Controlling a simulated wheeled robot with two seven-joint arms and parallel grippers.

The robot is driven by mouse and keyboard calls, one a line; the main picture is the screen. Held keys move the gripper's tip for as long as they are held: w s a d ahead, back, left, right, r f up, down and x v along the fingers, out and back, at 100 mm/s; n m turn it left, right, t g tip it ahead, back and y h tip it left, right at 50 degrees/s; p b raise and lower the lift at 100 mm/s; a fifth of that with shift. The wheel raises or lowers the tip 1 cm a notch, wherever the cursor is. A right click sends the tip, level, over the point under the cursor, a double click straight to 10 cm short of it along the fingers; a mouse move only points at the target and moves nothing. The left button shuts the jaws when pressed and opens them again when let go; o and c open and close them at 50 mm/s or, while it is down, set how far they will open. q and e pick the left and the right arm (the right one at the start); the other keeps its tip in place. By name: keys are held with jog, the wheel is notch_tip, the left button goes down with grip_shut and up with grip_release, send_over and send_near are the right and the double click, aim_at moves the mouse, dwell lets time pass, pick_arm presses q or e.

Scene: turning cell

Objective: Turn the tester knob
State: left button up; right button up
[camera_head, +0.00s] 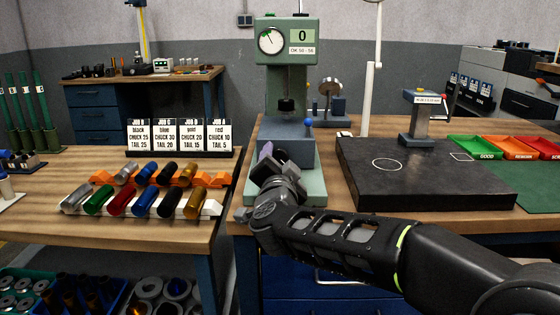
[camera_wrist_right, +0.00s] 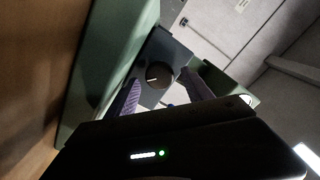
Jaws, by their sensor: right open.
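The green tester (camera_head: 287,85) stands at the middle of the bench, with a round dial (camera_head: 271,40) and a display (camera_head: 302,36) reading 0 over "OK 50 - 56". My right gripper (camera_head: 267,156) is in front of the tester's lower body. In the right wrist view the dark round knob (camera_wrist_right: 159,76) with a white mark shows on the blue-grey front block (camera_wrist_right: 178,58). The open fingers of my right gripper (camera_wrist_right: 161,92) are on either side of the knob; I cannot tell whether they touch it. In the head view my gripper hides the knob. My left gripper is out of view.
A blue ball (camera_head: 308,121) sticks up at the tester's right. A dark slab (camera_head: 430,185) with a small stand (camera_head: 420,122) lies to the right, beside green, orange and red trays (camera_head: 505,148). Coloured cylinders lie in racks (camera_head: 205,208) on the left table.

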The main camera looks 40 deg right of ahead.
jog(key=p+v, duration=0.1)
jog(key=v, duration=0.6)
jog(key=shift+s+a, duration=0.1)
jog(key=shift+s, duration=0.05)
dwell(1.3)
